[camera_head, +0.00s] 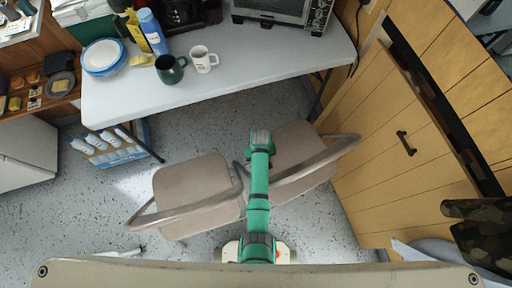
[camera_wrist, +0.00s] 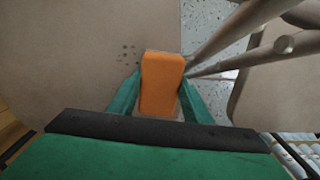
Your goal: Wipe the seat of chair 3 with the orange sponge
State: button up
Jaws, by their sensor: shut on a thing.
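In the wrist view my gripper (camera_wrist: 160,82) is shut on the orange sponge (camera_wrist: 161,70), one green finger on each side. The sponge is over or beside the edge of a beige seat (camera_wrist: 70,60) marked with a cluster of dark specks just left of the sponge. I cannot tell whether the sponge touches the seat. In the head view this appears to be the right chair's seat (camera_head: 296,148), partly covered by my green arm; the sponge is hidden there. A second chair's seat (camera_head: 192,188) stands at left. No chair numbers are visible.
Curved chair backrests (camera_head: 318,165) rise near my arm; tubes also show in the wrist view (camera_wrist: 240,32). A table (camera_head: 240,60) with mugs, bottles and plates stands beyond. A wooden cabinet (camera_head: 390,150) is at right. Bottled water (camera_head: 110,148) sits under the table.

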aim_at(283, 155)
jog(key=shift+w+d, duration=0.3)
jog(key=shift+d, duration=0.75)
jog(key=shift+w+d, duration=0.25)
jog(key=shift+d, duration=0.8)
jog(key=shift+w+d+f, duration=0.1)
jog(key=shift+w+d, duration=0.15)
jog(key=shift+d, duration=0.45)
jog(key=shift+w+d+r, duration=0.1)
jog(key=shift+w+d, duration=0.15)
jog(key=shift+d, duration=0.4)
jog(key=shift+w+d+f, duration=0.1)
jog(key=shift+w+d, duration=0.15)
jog(key=shift+d, duration=0.45)
jog(key=shift+w+d, duration=0.3)
jog(key=shift+d, duration=0.45)
jog(key=shift+w+d, duration=0.3)
jog(key=shift+d, duration=0.45)
jog(key=shift+r, duration=0.25)
jog(key=shift+a+r, duration=0.1)
jog(key=shift+r, duration=2.8)
jog(key=shift+r, duration=0.15)
jog(key=shift+r, duration=1.35)
jog(key=shift+w, duration=0.1)
